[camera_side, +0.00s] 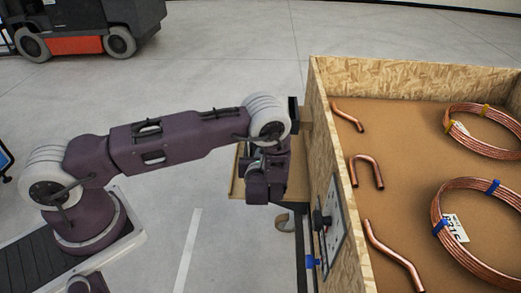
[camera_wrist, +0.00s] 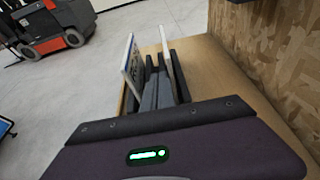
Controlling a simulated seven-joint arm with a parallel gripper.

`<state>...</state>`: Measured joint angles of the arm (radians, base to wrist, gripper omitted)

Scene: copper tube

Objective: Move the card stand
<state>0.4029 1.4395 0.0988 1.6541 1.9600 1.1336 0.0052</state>
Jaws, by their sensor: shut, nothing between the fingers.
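My gripper (camera_side: 266,188) hangs at the left side of the wooden crate, above a small wooden shelf (camera_side: 237,180). In the wrist view its dark fingers (camera_wrist: 158,72) are shut and hold nothing. An upright white card with a blue edge, apparently the card stand (camera_wrist: 131,66), is just left of the fingers, over the shelf (camera_wrist: 215,65). A thin white upright strip (camera_wrist: 166,48) shows just beyond the fingers; I cannot tell whether it belongs to the stand. The stand's base is hidden. I cannot make out the stand in the side view, where my gripper covers part of the shelf.
The crate (camera_side: 343,190) stands right of my arm, its wall close to my gripper. Inside lie copper coils (camera_side: 484,130) and bent copper tubes (camera_side: 395,257). A panel (camera_side: 333,230) is on its outer wall. A forklift (camera_side: 75,30) is far back; the floor between is open.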

